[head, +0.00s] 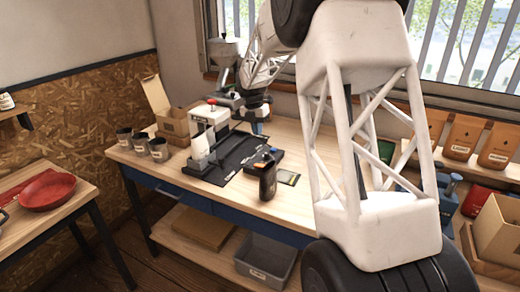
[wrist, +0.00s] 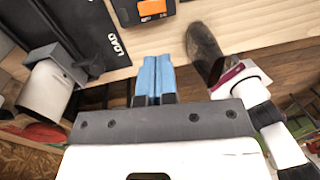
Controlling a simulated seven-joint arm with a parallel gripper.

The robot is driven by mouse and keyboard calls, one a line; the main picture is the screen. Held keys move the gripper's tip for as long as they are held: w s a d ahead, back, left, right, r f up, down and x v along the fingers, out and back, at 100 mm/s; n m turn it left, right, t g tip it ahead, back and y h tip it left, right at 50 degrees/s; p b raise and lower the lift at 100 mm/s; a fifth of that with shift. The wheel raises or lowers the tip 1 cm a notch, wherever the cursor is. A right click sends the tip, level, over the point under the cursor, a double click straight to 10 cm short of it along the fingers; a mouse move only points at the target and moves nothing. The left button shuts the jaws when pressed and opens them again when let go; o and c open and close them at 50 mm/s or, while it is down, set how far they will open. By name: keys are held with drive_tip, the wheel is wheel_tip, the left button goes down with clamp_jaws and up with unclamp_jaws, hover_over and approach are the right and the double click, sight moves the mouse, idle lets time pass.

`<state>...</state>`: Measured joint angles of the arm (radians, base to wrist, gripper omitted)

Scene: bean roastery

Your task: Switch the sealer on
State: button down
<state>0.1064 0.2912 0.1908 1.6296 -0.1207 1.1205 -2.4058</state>
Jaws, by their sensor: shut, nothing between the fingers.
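A white bench machine with a red knob on top (head: 209,120), which looks like the sealer, stands on the wooden workbench with a long dark bed beside it. I cannot make out its switch. My gripper (head: 258,127) is over the back of the bench, right of the white machine and apart from it, partly hidden by the wrist. In the wrist view my gripper's blue fingers (wrist: 154,78) are together and empty. A dark plate marked LOAD (wrist: 75,25) lies to their upper left.
Several dark cups (head: 158,150) and an open cardboard box (head: 172,120) are at the left end. My arm hides the bench's right part.

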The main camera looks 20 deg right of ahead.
sight(260, 166)
drive_tip(key=f, duration=0.4)
drive_tip(key=s+d+f, duration=0.1)
drive_tip(key=f, duration=0.8)
drive_tip(key=shift+s+d+f, duration=0.2)
drive_tip(key=shift+f, duration=0.15)
drive_tip(key=shift+s+d+f, duration=0.2)
drive_tip(key=shift+s+f, duration=0.05)
drive_tip(key=shift+f, duration=0.25)
drive_tip(key=shift+s+d+f, duration=0.15)
drive_tip(key=shift+s+f, duration=0.1)
drive_tip(key=shift+f, duration=0.35)
drive_tip(key=shift+a, duration=0.1)
drive_tip(key=shift+w+a+r, duration=0.2)
drive_tip(key=shift+w+a, duration=0.4)
drive_tip(key=shift+a, duration=0.05)
drive_tip(key=shift+r, duration=0.15)
wheel_tip(260, 166, up, 15)
drive_tip(key=w+a, duration=0.1)
drive_tip(key=shift+w, duration=0.4)
